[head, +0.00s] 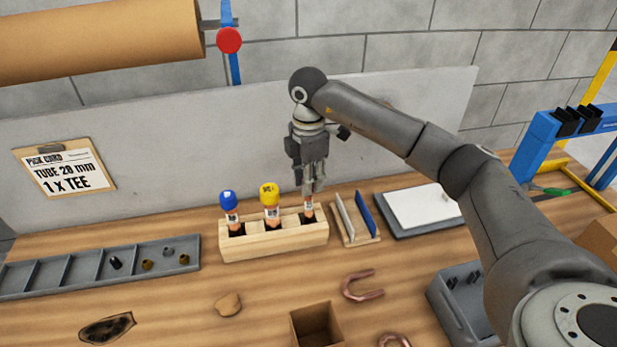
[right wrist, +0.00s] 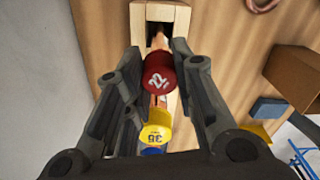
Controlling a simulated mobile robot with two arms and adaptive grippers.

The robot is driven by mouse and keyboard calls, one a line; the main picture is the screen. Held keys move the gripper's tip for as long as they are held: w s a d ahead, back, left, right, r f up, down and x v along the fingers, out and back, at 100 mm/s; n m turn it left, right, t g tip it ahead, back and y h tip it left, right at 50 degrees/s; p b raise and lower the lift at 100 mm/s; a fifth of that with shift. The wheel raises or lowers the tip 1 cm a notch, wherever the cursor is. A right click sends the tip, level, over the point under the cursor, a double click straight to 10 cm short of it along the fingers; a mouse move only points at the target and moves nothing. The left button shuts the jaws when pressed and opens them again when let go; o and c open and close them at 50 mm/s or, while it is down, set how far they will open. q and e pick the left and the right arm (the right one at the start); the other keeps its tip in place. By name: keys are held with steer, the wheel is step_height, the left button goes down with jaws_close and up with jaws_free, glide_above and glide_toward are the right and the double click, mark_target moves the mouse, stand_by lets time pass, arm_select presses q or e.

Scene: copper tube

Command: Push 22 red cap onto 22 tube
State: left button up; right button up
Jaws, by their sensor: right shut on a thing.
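The red cap (right wrist: 158,75), marked 22, is between the fingers of my right gripper (right wrist: 156,82) in the right wrist view. In the head view my right gripper (head: 312,188) points down over the right slot of the wooden rack (head: 275,244), and its fingers hide the cap. A copper tube with a white label (head: 309,210) stands in that slot, directly below the fingertips. Whether the cap touches or sits on the tube's end cannot be told. My left gripper is not in view.
A yellow-capped tube (head: 269,198) and a blue-capped tube (head: 229,202) stand in the other slots. A small stand with a blue panel (head: 366,214) is close on the right. A grey divided tray (head: 85,268) lies left; copper bends (head: 361,287) lie in front.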

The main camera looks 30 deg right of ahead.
steer(key=shift+f+b, duration=0.3)
steer(key=shift+f, duration=0.25)
steer(key=o, duration=0.7)
steer(key=shift+o, duration=0.2)
step_height(320, 180, up, 12)
stand_by(0.4)
